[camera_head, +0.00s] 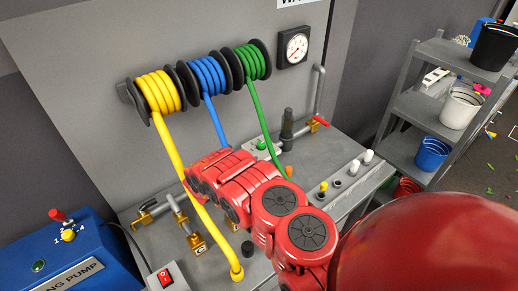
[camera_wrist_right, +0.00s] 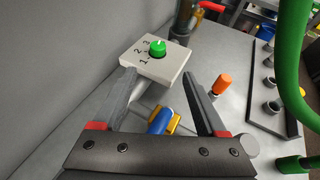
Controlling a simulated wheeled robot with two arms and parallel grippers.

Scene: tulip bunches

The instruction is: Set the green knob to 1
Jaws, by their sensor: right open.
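The green knob (camera_wrist_right: 157,48) sits on a pale box (camera_wrist_right: 170,66) marked 1, 2 and 3. A pale mark shows at the knob's upper edge, nearer the 3 than the 1; its exact setting is hard to tell. The knob also shows small in the head view (camera_head: 261,145), behind my right arm. My right gripper (camera_wrist_right: 159,76) is open in the right wrist view, its fingertips apart and just short of the box. Nothing is between the fingertips. In the head view my red right arm hides its gripper. My left gripper is not in view.
A green hose (camera_head: 259,110) drops from a reel beside the knob box. An orange knob (camera_wrist_right: 222,83) and a blue-and-yellow fitting (camera_wrist_right: 162,122) are near the fingers. Yellow (camera_head: 182,165) and blue hoses hang left.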

